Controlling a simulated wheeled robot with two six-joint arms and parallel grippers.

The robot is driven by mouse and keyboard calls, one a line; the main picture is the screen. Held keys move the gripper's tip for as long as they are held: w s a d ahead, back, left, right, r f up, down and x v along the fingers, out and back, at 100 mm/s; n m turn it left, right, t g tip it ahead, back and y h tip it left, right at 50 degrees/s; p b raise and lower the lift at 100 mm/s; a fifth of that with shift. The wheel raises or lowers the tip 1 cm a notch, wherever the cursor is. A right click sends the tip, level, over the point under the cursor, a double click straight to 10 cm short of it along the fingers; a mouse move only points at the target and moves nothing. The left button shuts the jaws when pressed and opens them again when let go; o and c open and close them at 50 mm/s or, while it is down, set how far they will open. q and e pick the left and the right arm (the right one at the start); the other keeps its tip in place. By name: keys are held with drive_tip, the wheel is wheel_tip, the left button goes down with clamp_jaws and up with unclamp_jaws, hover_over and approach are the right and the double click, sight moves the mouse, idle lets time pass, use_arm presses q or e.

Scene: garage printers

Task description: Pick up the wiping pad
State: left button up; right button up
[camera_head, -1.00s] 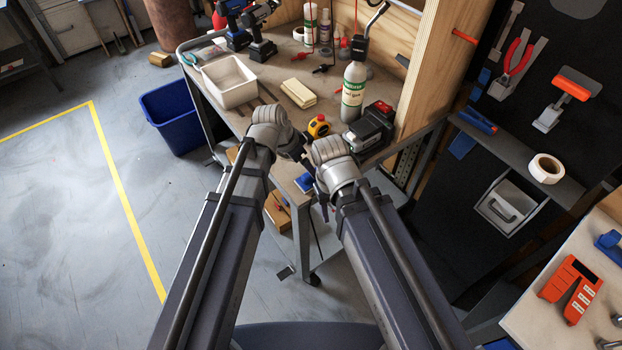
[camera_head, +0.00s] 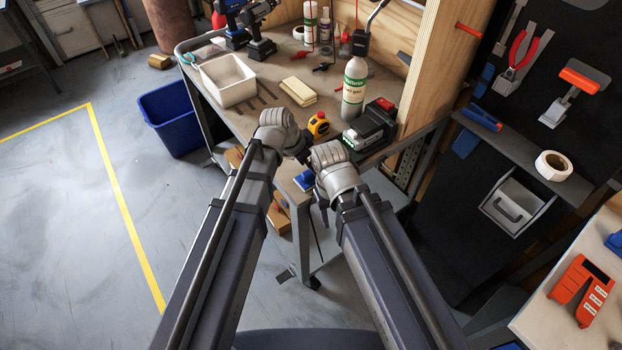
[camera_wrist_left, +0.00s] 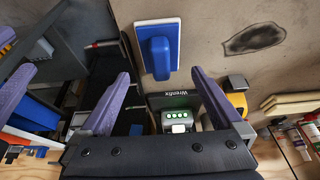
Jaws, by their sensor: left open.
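The wiping pad (camera_wrist_left: 158,48) appears to be the blue block with a raised grip on a white base. It lies on the tan worktop in the left wrist view, with a dark smear (camera_wrist_left: 254,38) beside it. A blue patch (camera_head: 304,180) between my arms in the head view seems to be the same pad. My left gripper (camera_wrist_left: 160,75) is open and empty; its fingertips are on either side of the pad's near end, apart from it. My right gripper (camera_head: 322,202) is partly hidden by its own wrist, and its jaw opening is unclear.
A charger with green lights (camera_head: 374,125), a yellow tape measure (camera_head: 318,125), a white spray bottle (camera_head: 355,90), folded yellow cloths (camera_head: 298,91) and a white bin (camera_head: 228,80) crowd the worktop. A blue tub (camera_head: 173,118) stands on the floor at left, where floor is open.

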use_arm(q)
drive_tip(key=b+x, duration=0.3)
drive_tip(key=x, duration=0.1)
drive_tip(key=shift+a+f, duration=0.2)
drive_tip(key=shift+a, duration=0.1)
drive_tip(key=shift+r, duration=0.1)
drive_tip(key=shift+s, duration=0.1)
drive_tip(key=c, duration=1.3)
wheel_tip(320, 180, up, 10)
drive_tip(key=p, duration=1)
